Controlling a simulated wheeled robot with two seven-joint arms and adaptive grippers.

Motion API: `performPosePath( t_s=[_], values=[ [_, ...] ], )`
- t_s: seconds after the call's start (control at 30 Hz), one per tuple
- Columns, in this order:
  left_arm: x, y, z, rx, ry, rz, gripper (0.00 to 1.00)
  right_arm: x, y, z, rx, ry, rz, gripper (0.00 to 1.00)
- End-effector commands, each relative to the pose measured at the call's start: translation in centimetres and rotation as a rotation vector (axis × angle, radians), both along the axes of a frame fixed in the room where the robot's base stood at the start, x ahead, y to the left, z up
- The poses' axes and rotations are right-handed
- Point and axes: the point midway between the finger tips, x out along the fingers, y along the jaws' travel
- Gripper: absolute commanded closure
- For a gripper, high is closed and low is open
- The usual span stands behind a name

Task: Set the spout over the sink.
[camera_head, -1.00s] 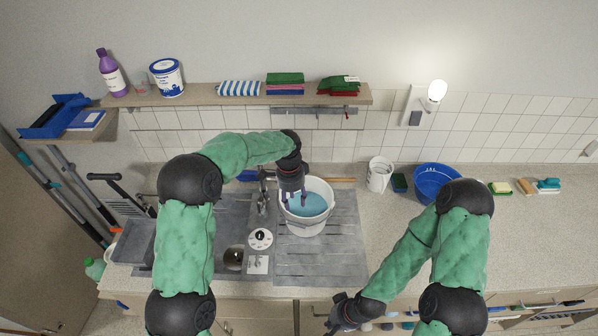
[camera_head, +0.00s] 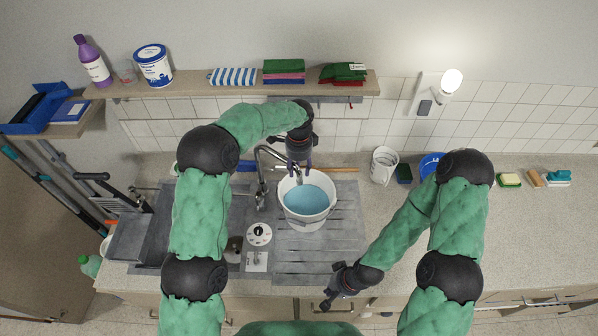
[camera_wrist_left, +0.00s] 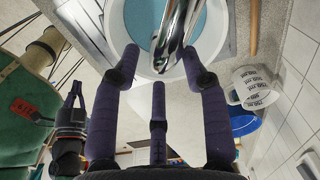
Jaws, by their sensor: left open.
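The chrome spout (camera_head: 264,155) rises from the tap behind the sink and arches right, its tip above a white bucket (camera_head: 284,214) of blue water on the drainboard. The grey sink (camera_head: 208,216) lies left of the tap. My left gripper (camera_head: 300,168) is open at the spout's outer end, over the bucket's back rim. In the left wrist view the spout (camera_wrist_left: 174,38) shows between and beyond its spread fingers; I cannot tell whether they touch it. My right gripper (camera_head: 330,297) is empty at the counter's front edge, its fingers apart in the left wrist view (camera_wrist_left: 73,95).
A round white dial (camera_head: 259,234) sits at the front between sink and drainboard. A white jug (camera_head: 383,166) and a blue bucket (camera_head: 430,165) stand right of the drainboard. A shelf (camera_head: 220,90) with bottle, tub and cloths runs above. The right counter is mostly clear.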

Motion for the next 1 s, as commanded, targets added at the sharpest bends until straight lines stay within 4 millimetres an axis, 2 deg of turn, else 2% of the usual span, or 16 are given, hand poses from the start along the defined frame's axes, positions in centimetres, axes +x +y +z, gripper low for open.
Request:
performPosePath(
  t_s=[0.1,0.3,0.63,0.67,0.8,1.0],
  values=[
    [0.0,0.0,-1.6,0.001,0.001,-0.001,0.55,0.0,0.0,0.5,0.0,0.0,0.0,1.0],
    [0.0,0.0,-3.3,0.0,0.0,0.001,0.55,0.0,0.0,0.8,0.0,0.0,0.0,1.0],
    [0.0,0.0,-3.6,-0.001,-0.001,0.001,0.55,0.0,0.0,0.8,0.0,0.0,0.0,1.0],
    [0.0,0.0,-3.6,-0.001,-0.001,0.001,0.61,0.0,0.0,0.8,0.0,0.0,0.0,1.0],
    [0.0,0.0,-3.6,-0.001,-0.001,0.0,1.0,0.0,0.0,0.8,0.0,0.0,0.0,1.0],
    [0.0,0.0,-3.6,-0.001,-0.001,-0.001,1.0,0.0,0.0,0.8,0.0,0.0,0.0,1.0]
  ],
)
